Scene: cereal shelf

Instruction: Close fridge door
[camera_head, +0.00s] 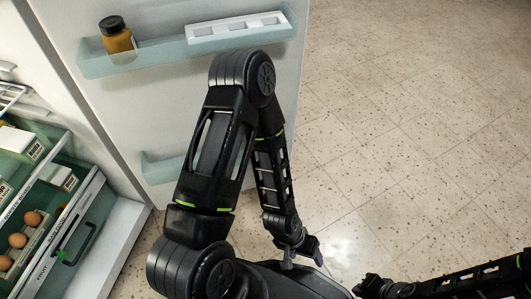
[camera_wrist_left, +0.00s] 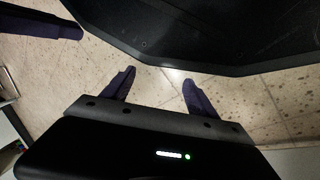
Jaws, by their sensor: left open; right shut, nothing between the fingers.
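The fridge door (camera_head: 190,100) stands wide open, its white inner face with pale green door shelves toward me. The open fridge interior is at the left, with a green drawer (camera_head: 75,235). My left arm stands in front of the door and folds down; its gripper (camera_head: 302,256) is low, right of the door's lower part and apart from it. In the left wrist view its two purple fingers (camera_wrist_left: 156,82) are spread with only floor between them. My right arm comes in from the lower right; its purple fingers (camera_wrist_left: 58,27) show together at the wrist view's upper left.
A brown jar (camera_head: 117,38) and a white egg tray (camera_head: 236,31) sit on the upper door shelf. Brown eggs (camera_head: 18,241) and cartons lie inside the fridge. Speckled tile floor (camera_head: 420,110) right of the door is clear. My dark base is close to the left gripper.

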